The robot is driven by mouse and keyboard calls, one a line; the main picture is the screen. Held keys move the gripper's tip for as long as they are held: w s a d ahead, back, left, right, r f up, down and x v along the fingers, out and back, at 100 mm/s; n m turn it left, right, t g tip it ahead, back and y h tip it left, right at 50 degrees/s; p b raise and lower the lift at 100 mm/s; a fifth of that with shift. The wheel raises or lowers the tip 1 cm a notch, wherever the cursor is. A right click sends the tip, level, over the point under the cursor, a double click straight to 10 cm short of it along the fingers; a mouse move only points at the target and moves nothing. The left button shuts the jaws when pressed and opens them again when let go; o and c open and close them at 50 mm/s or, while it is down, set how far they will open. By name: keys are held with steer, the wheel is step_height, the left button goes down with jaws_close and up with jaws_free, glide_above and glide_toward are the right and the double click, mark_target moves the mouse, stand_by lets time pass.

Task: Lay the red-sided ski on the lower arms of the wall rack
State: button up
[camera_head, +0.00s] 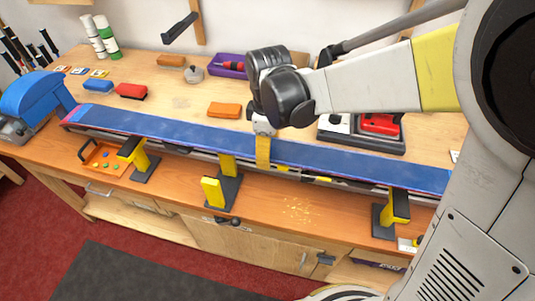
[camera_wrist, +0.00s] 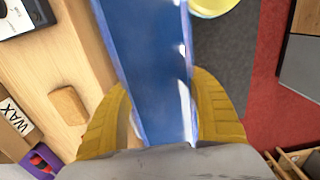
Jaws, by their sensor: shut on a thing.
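A long ski (camera_head: 180,127) shows its blue face upward and has a reddish tip at the left end. Its side colour is hard to make out. My gripper (camera_head: 263,146) is shut across the ski near its middle, one yellow finger showing on the near side. In the wrist view the ski (camera_wrist: 155,65) runs between both yellow fingers. The ski lies lengthwise over the bench, above or at the yellow-and-black stands; I cannot tell whether it touches them. Part of the wall rack, a dark arm (camera_head: 180,28) on a wooden upright (camera_head: 197,22), shows at the top.
Yellow-and-black stands (camera_head: 145,162) line the bench's front edge. A blue machine (camera_head: 38,92) is near the ski's left end. Brushes (camera_head: 131,91), an orange block (camera_head: 224,110), a purple tray (camera_head: 226,66) and a dark tray (camera_head: 360,137) lie behind the ski. An orange tray (camera_head: 103,156) is in front.

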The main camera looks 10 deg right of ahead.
steer(key=shift+r+p, duration=1.1)
steer(key=shift+r, duration=0.7)
